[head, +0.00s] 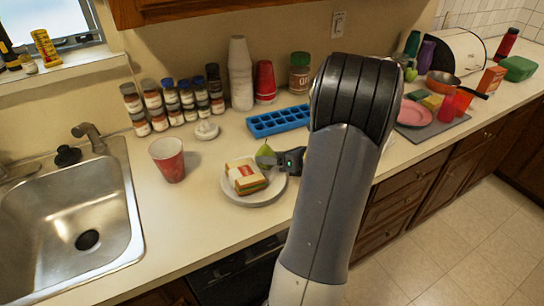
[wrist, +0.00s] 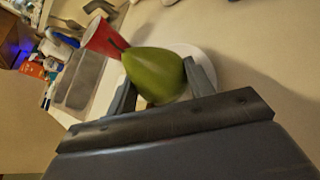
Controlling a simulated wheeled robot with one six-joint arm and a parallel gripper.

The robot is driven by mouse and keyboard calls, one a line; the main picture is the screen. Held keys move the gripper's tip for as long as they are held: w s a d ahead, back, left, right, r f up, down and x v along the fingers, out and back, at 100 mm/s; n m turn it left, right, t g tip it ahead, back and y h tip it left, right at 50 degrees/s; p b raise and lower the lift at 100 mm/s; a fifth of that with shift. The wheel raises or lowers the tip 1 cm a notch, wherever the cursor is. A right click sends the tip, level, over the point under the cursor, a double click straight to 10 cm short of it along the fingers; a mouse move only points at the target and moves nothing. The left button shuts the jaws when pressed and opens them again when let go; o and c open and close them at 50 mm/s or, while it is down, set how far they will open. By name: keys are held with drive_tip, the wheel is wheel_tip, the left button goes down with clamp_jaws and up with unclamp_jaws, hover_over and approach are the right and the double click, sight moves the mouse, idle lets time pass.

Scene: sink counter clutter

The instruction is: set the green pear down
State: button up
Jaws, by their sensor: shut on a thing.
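The green pear (wrist: 154,75) is between the two fingers of my gripper (wrist: 160,92) in the wrist view. In the head view the pear (head: 267,151) shows as a small green shape at my gripper (head: 273,159), just behind the sandwich. A white plate (head: 257,200) on the counter holds the sandwich (head: 246,176). My gripper is shut on the pear, over or close to the plate's back right edge. I cannot tell whether the pear touches anything below. My arm hides part of the counter to the right.
A red cup (head: 168,160) stands left of the plate, beside the sink (head: 75,215). A blue ice tray (head: 279,121) lies behind. Counter in front of the red cup is clear.

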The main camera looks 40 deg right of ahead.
drive_tip(key=shift+f, duration=0.25)
drive_tip(key=o, duration=1.1)
drive_tip(key=shift+c, duration=0.2)
drive_tip(key=shift+r, duration=0.1)
drive_tip(key=shift+r, duration=0.2)
drive_tip(key=v, duration=1.2)
drive_tip(key=shift+r+b, duration=0.3)
drive_tip(key=shift+r, duration=0.05)
